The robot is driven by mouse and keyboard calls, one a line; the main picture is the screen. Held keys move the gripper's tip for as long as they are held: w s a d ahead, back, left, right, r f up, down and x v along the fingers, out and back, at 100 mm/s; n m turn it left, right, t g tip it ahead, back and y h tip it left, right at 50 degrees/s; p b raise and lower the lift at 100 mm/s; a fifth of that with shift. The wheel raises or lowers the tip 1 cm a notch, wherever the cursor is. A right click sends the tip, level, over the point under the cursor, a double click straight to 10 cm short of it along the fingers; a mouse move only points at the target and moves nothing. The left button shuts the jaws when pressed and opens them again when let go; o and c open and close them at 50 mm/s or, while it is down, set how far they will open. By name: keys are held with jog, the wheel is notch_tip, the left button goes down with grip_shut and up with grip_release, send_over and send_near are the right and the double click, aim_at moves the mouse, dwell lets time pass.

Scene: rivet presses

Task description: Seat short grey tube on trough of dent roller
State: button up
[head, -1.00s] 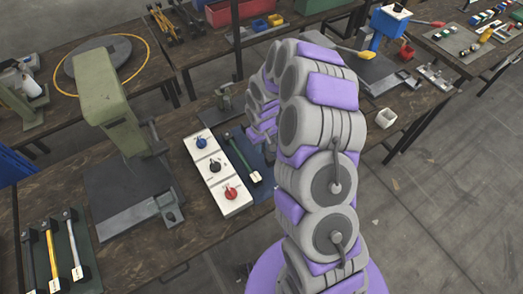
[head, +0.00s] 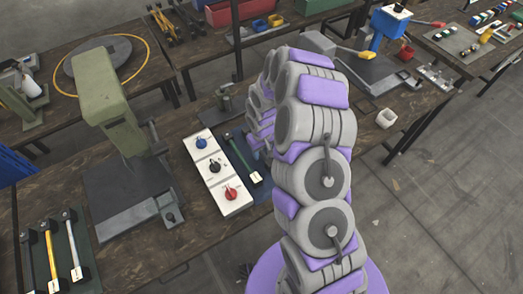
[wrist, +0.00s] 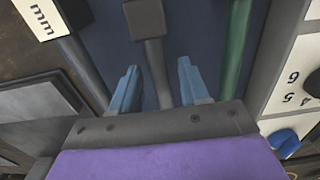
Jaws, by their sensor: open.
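My gripper (wrist: 158,66) is open in the wrist view, its two blue fingers pointing over a dark blue mat (wrist: 95,25). A dark grey bar with a square grey end block (wrist: 145,19) lies in line with the gap between the fingers. I cannot tell whether it is the short grey tube or part of a holder. A grey rod with a white "mm" tag (wrist: 42,17) is to its left, and a green rod (wrist: 235,45) to its right. In the head view my arm hides the gripper and part of the mat. I cannot identify the dent roller's trough.
A white panel with blue, black and red knobs (head: 215,170) stands beside the mat. A green press (head: 102,88) is to its left. A rack of tagged rods (head: 50,245) is at front left. A small grey device (head: 226,103) stands behind the panel.

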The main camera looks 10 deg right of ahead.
jog(key=shift+f+b, duration=0.1)
jog(key=shift+b, duration=0.2)
notch_tip(320, 180, up, 18)
jog(key=p, duration=0.3)
jog(key=shift+w+a+f, duration=0.15)
jog(key=shift+w+a, duration=0.1)
jog(key=shift+a, duration=0.1)
jog(key=s+r+m+g, duration=0.1)
jog(key=s+r, duration=0.7)
jog(key=s, duration=0.4)
jog(key=s+r+m, duration=0.1)
jog(key=s+r, duration=0.7)
jog(key=s, duration=0.4)
jog(key=s+d+m, duration=0.1)
jog(key=s, duration=1.1)
jog(key=shift+m+g, duration=0.3)
jog(key=shift+g, duration=0.1)
jog(key=shift+o, duration=0.3)
jog(key=shift+w+r, duration=0.1)
jog(key=shift+w, duration=0.05)
